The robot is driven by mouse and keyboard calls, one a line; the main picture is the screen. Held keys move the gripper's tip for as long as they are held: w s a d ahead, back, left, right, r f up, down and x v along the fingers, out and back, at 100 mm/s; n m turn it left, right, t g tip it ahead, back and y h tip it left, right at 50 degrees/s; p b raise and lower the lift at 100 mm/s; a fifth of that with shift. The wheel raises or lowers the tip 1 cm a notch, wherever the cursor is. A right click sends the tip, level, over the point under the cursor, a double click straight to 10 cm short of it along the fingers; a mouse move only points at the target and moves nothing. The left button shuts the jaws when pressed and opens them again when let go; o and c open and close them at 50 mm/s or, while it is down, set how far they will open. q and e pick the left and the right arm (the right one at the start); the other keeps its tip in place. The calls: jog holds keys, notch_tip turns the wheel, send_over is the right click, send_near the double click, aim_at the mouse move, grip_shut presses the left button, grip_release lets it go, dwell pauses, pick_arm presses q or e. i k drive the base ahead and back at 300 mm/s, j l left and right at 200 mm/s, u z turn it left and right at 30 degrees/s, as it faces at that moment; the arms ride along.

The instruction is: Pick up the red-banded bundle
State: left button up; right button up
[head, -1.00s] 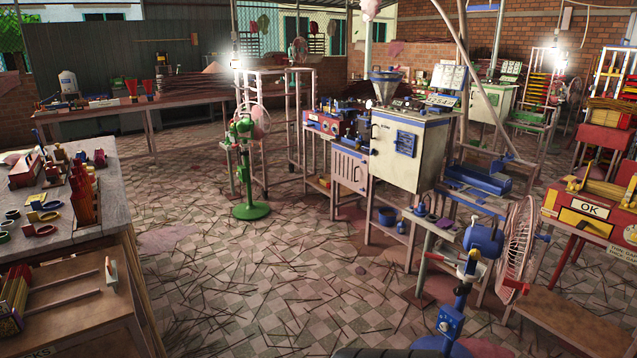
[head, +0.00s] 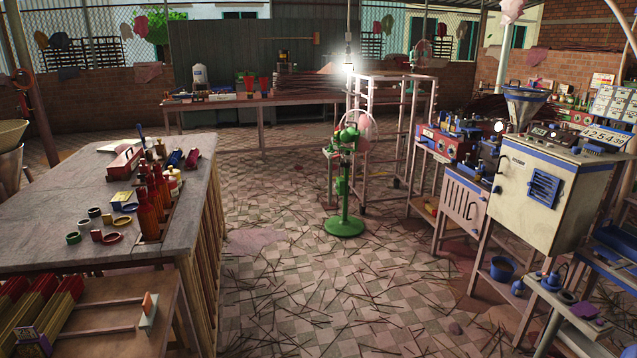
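Neither of my grippers is in the head view. I cannot clearly pick out a red-banded bundle.
A green stand fan (head: 345,185) stands mid-floor. The extruder machine (head: 535,190) is on the right. A long bench (head: 260,105) lines the back wall. The tiled floor (head: 300,290) between worktable and machine is open, strewn with thin sticks.

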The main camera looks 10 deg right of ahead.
aim_at(429, 207)
jog(key=i+l+z, duration=0.6)
jog(key=i+z, duration=0.25)
jog(key=i+l+z, duration=0.1)
jog(key=i+z, duration=0.3)
jog(key=k, duration=0.05)
